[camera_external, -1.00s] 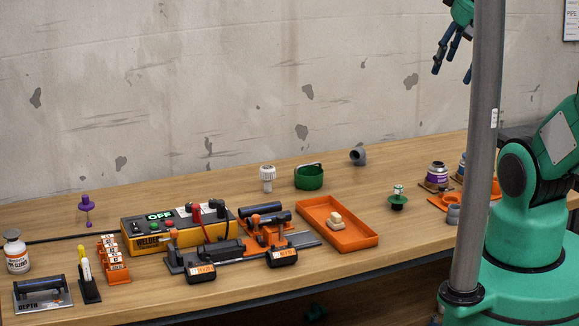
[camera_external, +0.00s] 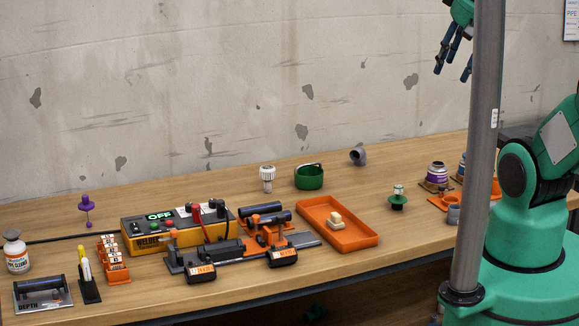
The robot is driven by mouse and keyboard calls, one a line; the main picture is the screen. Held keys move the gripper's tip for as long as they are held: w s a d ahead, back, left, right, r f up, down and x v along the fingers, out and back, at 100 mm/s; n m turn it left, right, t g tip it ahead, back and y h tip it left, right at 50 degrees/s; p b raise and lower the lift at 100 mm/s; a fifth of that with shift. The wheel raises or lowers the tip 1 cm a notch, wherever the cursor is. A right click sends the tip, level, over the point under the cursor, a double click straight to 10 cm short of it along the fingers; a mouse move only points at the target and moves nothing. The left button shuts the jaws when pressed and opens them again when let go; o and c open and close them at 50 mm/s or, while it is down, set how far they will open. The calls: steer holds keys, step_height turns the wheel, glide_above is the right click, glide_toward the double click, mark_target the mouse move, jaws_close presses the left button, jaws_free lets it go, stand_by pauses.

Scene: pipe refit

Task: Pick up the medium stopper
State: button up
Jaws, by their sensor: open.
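Several stopper-like pieces stand on the bench, and the view does not tell which is the medium one. A green stopper (camera_external: 398,201) with a pale top stands right of the orange tray. A purple stopper (camera_external: 86,207) on a thin stem stands at the far left. A white ribbed piece (camera_external: 267,177) stands near the back, left of a green ring-shaped piece (camera_external: 309,177). My gripper (camera_external: 453,66) is open and empty, high above the bench at the upper right, in front of the wall. The grey pole partly hides the arm behind it.
An orange tray (camera_external: 357,242) holds pale blocks. A yellow welder box (camera_external: 147,242) and an orange-black pipe clamp rig (camera_external: 220,258) fill the centre left. A grey elbow (camera_external: 358,156) lies at the back. A grey pole (camera_external: 481,140) stands in front of the right end.

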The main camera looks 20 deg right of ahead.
steer(key=w, duration=0.1)
steer(key=m+g, duration=0.5)
steer(key=g, duration=0.1)
glide_above(399, 186)
step_height(399, 186, down, 32)
steer(key=shift+a+p, duration=0.1)
steer(key=shift+p, duration=0.25)
steer(key=shift+f, duration=0.15)
steer(key=shift+f+b, duration=0.55)
steer(key=shift+f, duration=3.7)
